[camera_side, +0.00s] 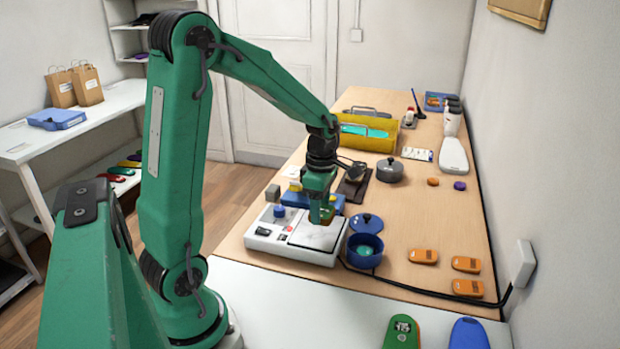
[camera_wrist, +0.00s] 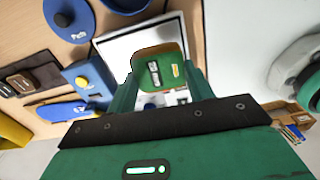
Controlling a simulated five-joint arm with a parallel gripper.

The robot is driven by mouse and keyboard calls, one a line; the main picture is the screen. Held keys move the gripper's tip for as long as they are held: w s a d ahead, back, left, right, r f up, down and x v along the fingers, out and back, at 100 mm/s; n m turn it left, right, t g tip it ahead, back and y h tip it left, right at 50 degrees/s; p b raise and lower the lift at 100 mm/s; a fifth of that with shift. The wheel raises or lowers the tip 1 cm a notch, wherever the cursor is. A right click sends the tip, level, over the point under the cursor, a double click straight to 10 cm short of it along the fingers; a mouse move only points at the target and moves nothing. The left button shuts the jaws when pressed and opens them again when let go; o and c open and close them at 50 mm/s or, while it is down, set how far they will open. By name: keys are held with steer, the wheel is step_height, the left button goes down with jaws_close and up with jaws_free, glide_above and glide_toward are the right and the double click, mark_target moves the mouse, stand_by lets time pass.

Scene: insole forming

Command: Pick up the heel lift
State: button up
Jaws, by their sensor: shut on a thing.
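My gripper (camera_side: 322,213) hangs over the white plate of a machine on the wooden bench. In the wrist view my gripper (camera_wrist: 160,82) is shut on a small green piece with a tan edge and a label, which looks like the heel lift (camera_wrist: 158,70). The heel lift (camera_side: 327,216) is mostly hidden by the fingers in the side view. The white machine (camera_side: 268,236) has a blue knob and a flat plate (camera_side: 316,235). I cannot tell whether the held piece touches the plate.
A blue pot (camera_side: 364,251) and its lid (camera_side: 366,223) stand close to the right of the machine. Several orange pieces (camera_side: 466,264) lie at the front right. A yellow holder (camera_side: 368,140) stands farther back.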

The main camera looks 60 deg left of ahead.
steer(key=d+r, duration=0.4)
steer(key=d, duration=0.4)
steer(key=shift+s+r, duration=0.3)
steer(key=shift+r, duration=0.1)
steer(key=w+a+f, duration=0.2)
steer(key=w+a, duration=0.6)
steer(key=w, duration=0.2)
steer(key=w+a+f, duration=0.1)
steer(key=w+a, duration=0.7)
steer(key=w, duration=0.3)
steer(key=shift+w+f, duration=0.2)
steer(key=shift+f, duration=0.15)
glide_above(348, 192)
step_height(348, 192, down, 7)
steer(key=shift+f, duration=2.05)
steer(key=shift+f, duration=0.15)
